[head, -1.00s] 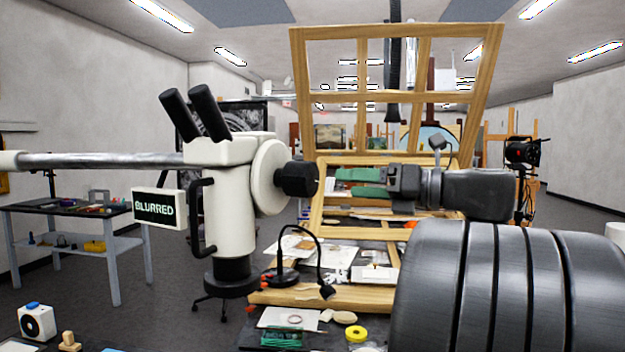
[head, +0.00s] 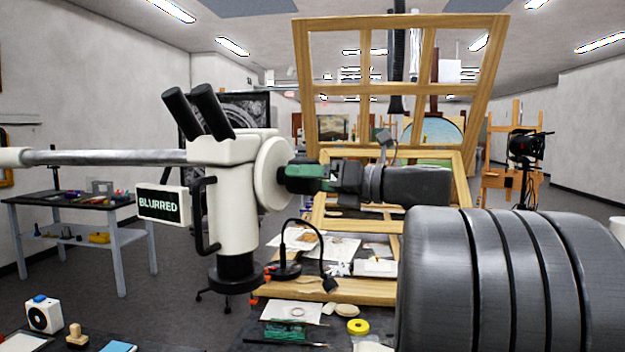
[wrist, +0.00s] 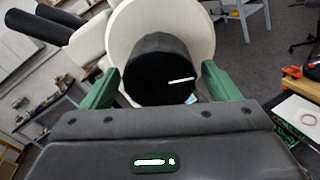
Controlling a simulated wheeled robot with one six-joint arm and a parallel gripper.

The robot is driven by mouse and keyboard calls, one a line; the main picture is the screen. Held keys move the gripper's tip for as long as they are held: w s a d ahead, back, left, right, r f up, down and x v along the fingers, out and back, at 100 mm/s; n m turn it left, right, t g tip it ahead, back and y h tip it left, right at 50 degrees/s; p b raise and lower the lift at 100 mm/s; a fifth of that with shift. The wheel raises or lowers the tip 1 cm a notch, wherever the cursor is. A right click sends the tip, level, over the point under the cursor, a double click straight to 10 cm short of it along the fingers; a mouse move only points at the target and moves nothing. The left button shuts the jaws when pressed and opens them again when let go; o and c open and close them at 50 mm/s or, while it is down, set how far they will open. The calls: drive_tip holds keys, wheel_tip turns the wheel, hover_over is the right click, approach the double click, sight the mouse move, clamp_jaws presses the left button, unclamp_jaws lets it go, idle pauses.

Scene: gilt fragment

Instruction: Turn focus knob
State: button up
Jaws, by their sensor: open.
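The white microscope (head: 236,200) stands on the left on a horizontal arm, with black eyepieces on top. Its sign (head: 164,205) reads BLURRED. The black focus knob (wrist: 158,72) has a white mark on its face, tilted slightly from horizontal, and sits on a round cream disc (head: 271,173). My gripper (head: 302,177) is at the knob from the right in the head view and covers most of it. In the wrist view, the green fingers of my gripper (wrist: 160,88) are open, one on each side of the knob, with gaps showing.
A wooden frame easel (head: 400,85) stands behind my arm. A small black lamp (head: 300,255) and a yellow tape roll (head: 357,326) are on the table below. A side table (head: 75,215) with tools stands at the left.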

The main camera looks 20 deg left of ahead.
drive_tip(key=c, duration=1)
drive_tip(key=shift+m, duration=0.3)
drive_tip(key=shift+s+r+m+p, duration=0.1)
drive_tip(key=shift+m+p, duration=0.8)
drive_tip(key=shift+m, duration=1.7)
drive_tip(key=o, duration=1)
drive_tip(key=d+b, duration=0.2)
drive_tip(key=d, duration=1.2)
